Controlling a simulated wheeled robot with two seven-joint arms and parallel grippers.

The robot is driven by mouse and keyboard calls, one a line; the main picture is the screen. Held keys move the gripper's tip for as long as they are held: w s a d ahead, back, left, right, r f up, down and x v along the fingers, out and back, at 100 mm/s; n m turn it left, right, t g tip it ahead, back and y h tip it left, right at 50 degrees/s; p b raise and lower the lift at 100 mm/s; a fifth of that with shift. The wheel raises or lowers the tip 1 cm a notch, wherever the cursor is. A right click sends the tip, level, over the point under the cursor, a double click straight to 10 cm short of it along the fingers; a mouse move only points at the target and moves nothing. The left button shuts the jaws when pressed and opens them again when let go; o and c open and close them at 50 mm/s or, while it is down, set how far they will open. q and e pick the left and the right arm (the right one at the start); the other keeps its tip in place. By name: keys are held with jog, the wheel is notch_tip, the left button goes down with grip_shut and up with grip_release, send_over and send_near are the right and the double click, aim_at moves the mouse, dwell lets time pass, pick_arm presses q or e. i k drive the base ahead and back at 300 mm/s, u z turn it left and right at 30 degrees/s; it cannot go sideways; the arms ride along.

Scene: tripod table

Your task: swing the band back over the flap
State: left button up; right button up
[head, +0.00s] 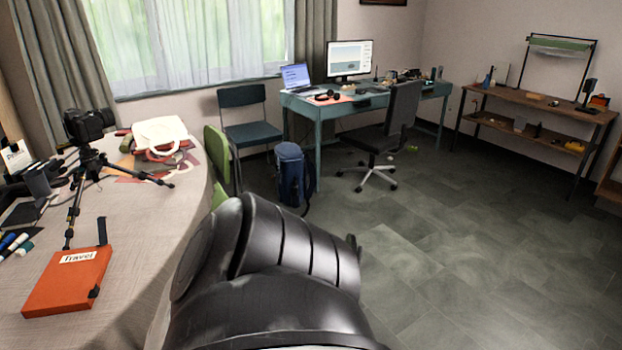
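An orange case (68,281) with a white label reading "Travel" lies flat near the front of the cloth-covered table at the left. A short black band (102,231) stands up from its far right corner, clear of the orange flap. A small black piece (94,291) sits at the case's near right edge. Neither of my grippers shows. A large black link of my own arm fills the bottom middle, to the right of the case and apart from it in the picture.
A tripod with a camera (88,126) stands on the table (130,222) behind the case, one leg foot close to it. Markers (12,244) lie left of the case. A white bag (159,131) lies farther back. Chairs and a blue backpack (290,175) stand beyond the table.

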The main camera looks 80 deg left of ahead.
aim_at(101, 220)
jog(key=i, duration=2.15)
jog(key=u, duration=2.95)
jog(key=i, duration=4.25)
jog(key=u, duration=2.8)
jog(key=i, duration=0.8)
jog(key=u, duration=1.05)
